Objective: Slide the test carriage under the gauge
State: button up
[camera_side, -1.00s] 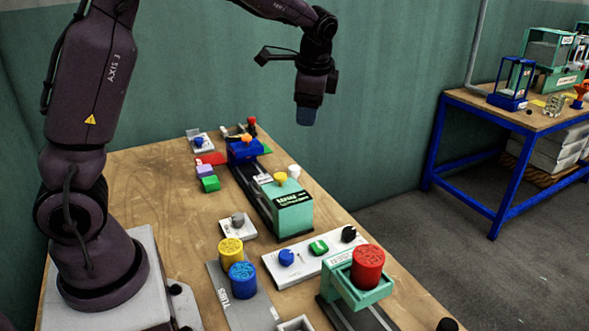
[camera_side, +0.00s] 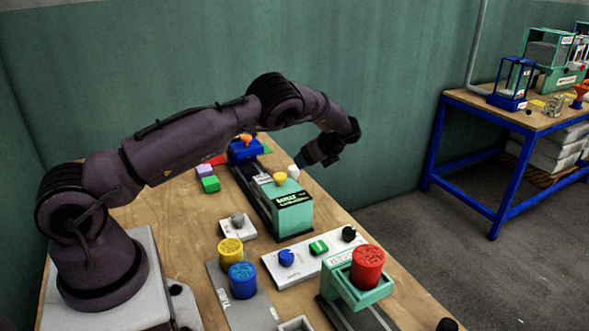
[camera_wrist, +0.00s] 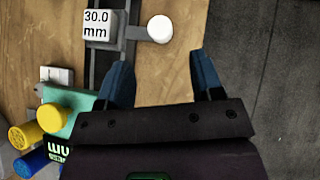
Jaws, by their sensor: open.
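A dark rail on the table carries a teal block (camera_side: 290,210) with a black label and a yellow knob, and a blue unit (camera_side: 243,151) with an orange top at its far end. Between them is a white block (camera_wrist: 97,25) reading "30.0 mm", with a bar out to a white round knob (camera_wrist: 160,29). I cannot tell for certain which parts are the test carriage and the gauge. My gripper (camera_wrist: 160,62) is open and empty, with blue fingertips. In the wrist view the white knob lies just beyond and between the fingertips, apart from them.
A teal holder with a red cylinder (camera_side: 367,267) stands at front right. A white panel (camera_side: 310,258) with knobs and a green button lies beside it. Yellow (camera_side: 230,251) and blue (camera_side: 242,279) cylinders stand on a grey plate. Bare wood lies right of the rail, then the table edge.

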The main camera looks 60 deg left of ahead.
aim_at(295, 168)
jog(key=x, duration=0.9)
grip_shut()
jog(key=d, duration=1.2)
jog(key=shift+d+r, duration=0.1)
jog(key=shift+d, duration=0.3)
